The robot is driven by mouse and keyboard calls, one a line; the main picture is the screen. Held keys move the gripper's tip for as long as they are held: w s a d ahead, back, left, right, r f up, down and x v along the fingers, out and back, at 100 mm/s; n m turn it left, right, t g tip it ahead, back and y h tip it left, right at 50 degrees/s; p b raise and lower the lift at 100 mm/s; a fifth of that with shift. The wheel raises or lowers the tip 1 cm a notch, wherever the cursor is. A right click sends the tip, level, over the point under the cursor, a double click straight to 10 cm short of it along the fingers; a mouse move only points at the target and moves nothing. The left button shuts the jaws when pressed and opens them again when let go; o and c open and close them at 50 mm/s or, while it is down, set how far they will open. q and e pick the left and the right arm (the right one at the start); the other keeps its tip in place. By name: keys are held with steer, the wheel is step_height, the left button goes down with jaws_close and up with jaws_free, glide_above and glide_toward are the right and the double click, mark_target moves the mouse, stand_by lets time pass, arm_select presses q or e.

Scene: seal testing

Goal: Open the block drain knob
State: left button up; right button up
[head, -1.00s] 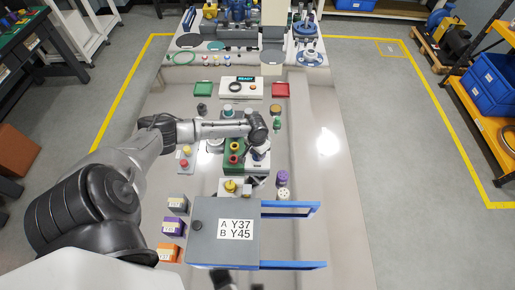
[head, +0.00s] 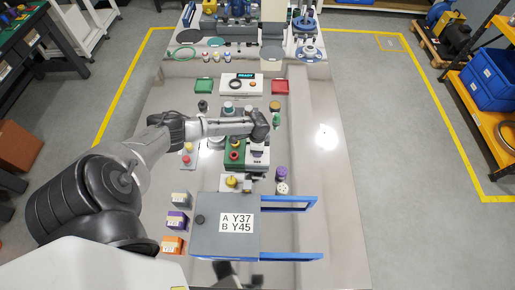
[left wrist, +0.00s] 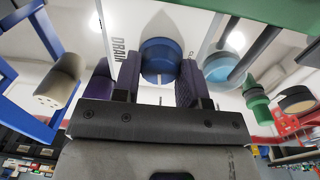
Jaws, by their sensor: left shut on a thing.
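The block (head: 232,163) stands mid-table, with a dark green body, red-ringed ports and a whitish section at its right. In the left wrist view a blue round drain knob (left wrist: 160,58) sits on a white face marked DRAIN. My left gripper (left wrist: 158,78) has its two dark purple-grey fingers on either side of this knob and is shut on it. In the head view my left wrist hangs over the block's right part and hides the knob. A dark shape at the bottom edge of the head view may be my right gripper (head: 226,272); its jaws cannot be made out.
A grey panel (head: 205,242) marked A Y37, B Y45 with blue rails (head: 292,257) lies in front of the block. Purple and pale cylinders (head: 282,180) stand right of it. A READY box (head: 228,84) stands behind, between green and red trays. The table's right side is clear.

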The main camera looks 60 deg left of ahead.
arm_select(q)
steer(key=shift+m, duration=1)
steer(key=o, duration=0.9)
steer(key=shift+o, duration=0.2)
step_height(320, 180, up, 14)
steer(key=p, duration=0.2)
steer(key=shift+w+a, duration=0.2)
steer(key=shift+f, duration=0.1)
